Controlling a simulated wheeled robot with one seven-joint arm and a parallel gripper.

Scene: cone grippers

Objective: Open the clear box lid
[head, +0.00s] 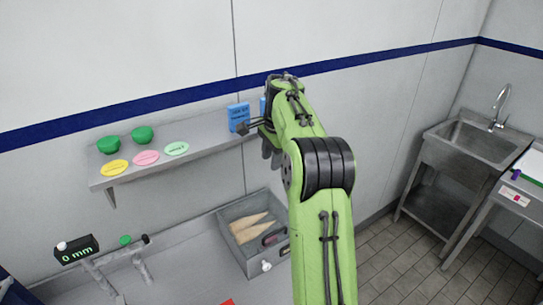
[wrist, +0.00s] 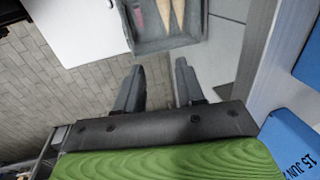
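The box (head: 233,246) is grey with tan cones (head: 252,228) inside, on the counter left of my arm in the head view. A dark handle-like piece (head: 270,238) lies at its near right part. I cannot clearly make out the clear lid or whether it is shut. In the wrist view the box (wrist: 168,44) shows at the top, beyond my fingertips, with the cones in it. My gripper (wrist: 158,82) has its two fingers apart with nothing between them. It is apart from the box. In the head view my arm hides most of the gripper.
A wall shelf (head: 210,145) holds green bowls (head: 142,134), coloured oval labels (head: 146,157) and a blue packet (head: 238,117) close to my gripper. A 0 mm display (head: 77,250) stands at the counter's left. A sink (head: 480,137) is at the right.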

